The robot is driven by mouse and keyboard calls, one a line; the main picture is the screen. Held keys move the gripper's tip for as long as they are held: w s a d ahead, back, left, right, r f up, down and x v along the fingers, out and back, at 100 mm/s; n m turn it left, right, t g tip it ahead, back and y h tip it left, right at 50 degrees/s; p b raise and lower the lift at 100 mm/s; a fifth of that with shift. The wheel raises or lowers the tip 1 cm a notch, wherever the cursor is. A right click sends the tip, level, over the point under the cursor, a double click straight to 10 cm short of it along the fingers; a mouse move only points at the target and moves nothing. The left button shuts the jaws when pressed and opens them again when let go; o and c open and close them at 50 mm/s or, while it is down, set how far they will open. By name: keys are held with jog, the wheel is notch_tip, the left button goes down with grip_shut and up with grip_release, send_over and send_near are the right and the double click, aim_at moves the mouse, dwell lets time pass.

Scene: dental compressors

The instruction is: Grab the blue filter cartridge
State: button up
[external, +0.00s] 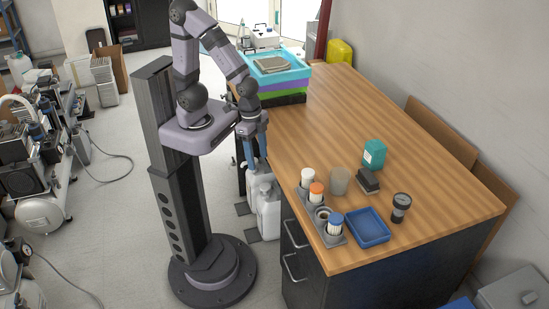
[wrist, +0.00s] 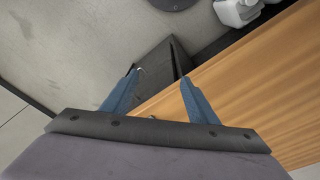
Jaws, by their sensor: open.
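The blue-topped filter cartridge (external: 336,220) stands upright in the front slot of a grey rack (external: 340,240) near the table's front left edge in the external view. A cartridge with an orange top (external: 316,190) and one with a white top (external: 307,176) stand in the same rack. The slot just behind the blue one looks empty. My gripper (external: 256,163) hangs fingers-down beside the table's left edge, well apart from the rack. In the wrist view, its blue fingers (wrist: 159,80) are spread with nothing between them. No cartridge shows in the wrist view.
A blue tray (external: 375,239) lies just right of the rack. A clear cup (external: 339,181), a teal box (external: 374,154), a dark block (external: 368,183) and a gauge (external: 400,207) stand nearby. Stacked coloured trays (external: 284,81) are at the far end. The table's middle is bare.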

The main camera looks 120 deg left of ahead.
jog(key=w+d+r+m+t+h+b, duration=0.1)
jog(key=w+d+t, duration=0.2)
jog(key=w+d, duration=0.3)
jog(key=w+d+m+t+h, duration=0.1)
jog(key=w+d+t, duration=0.2)
jog(key=w, duration=0.5)
jog(key=m+t+h+b, duration=0.1)
jog(key=m+t+b, duration=0.1)
jog(key=t, duration=0.3)
send_near(329, 220)
jog(key=d+r, duration=0.2)
jog(key=d, duration=0.1)
jog(key=w+f+n+t+y+b, duration=0.1)
jog(key=w+f+b, duration=0.1)
jog(key=w+a+f+n+t+y+b, duration=0.1)
jog(key=w+f+t+b, duration=0.1)
jog(key=f, duration=0.1)
jog(key=w+f+n+t+b, duration=0.1)
jog(key=w+f+n+t, duration=0.1)
jog(key=shift+w+a+f+y+b, duration=0.15)
jog(key=shift+w+a+y+b, duration=0.15)
jog(key=shift+a+y+b, duration=0.1)
jog(key=shift+w+a+f+n+t, duration=0.1)
jog(key=shift+w+f+n+t, duration=0.05)
jog(key=shift+f+n+t, duration=0.2)
jog(key=shift+w, duration=0.1)
jog(key=shift+w+r, duration=0.1)
jog(key=shift+w, duration=0.15)
jog(key=shift+w+p, duration=1.1)
jog(key=shift+w, duration=2.25)
